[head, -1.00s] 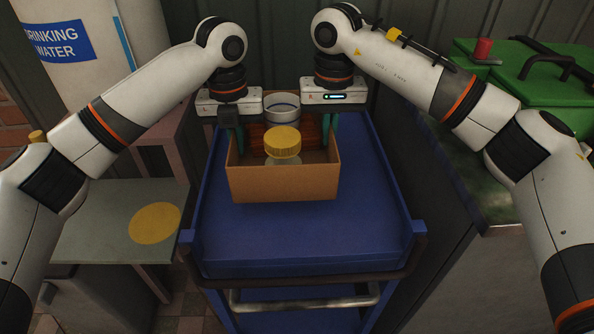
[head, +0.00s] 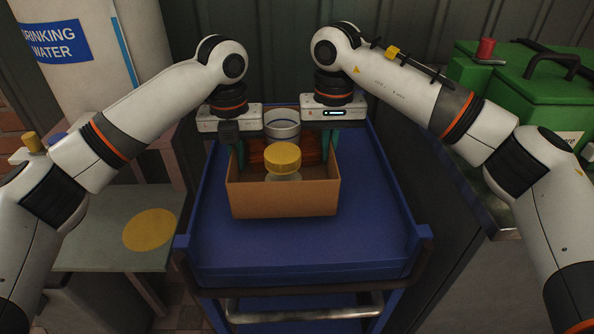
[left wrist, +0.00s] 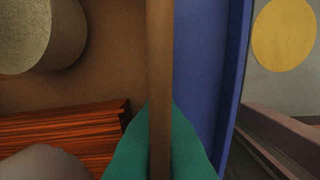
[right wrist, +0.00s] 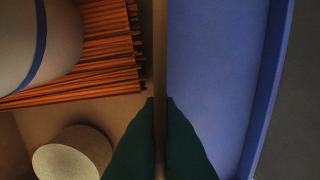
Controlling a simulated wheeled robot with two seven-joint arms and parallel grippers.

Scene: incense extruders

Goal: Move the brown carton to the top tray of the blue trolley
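The brown carton (head: 285,199) is upright over the top tray (head: 375,225) of the blue trolley, inside its rim. Whether its bottom touches the tray is hard to tell. My left gripper (head: 238,150) is shut on the carton's left wall, and the wall also shows between its green fingers in the left wrist view (left wrist: 160,140). My right gripper (head: 331,145) is shut on the right wall, as the right wrist view shows (right wrist: 160,140). Inside the carton are a yellow-lidded jar (head: 282,158), a white-and-blue round container (head: 282,124) and reddish-brown incense sticks (right wrist: 105,50).
A grey side table with a yellow disc (head: 150,230) stands left of the trolley. A drinking water tank (head: 95,50) is behind it. A counter with a green box (head: 540,85) is on the right. The tray is clear in front and to the right of the carton.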

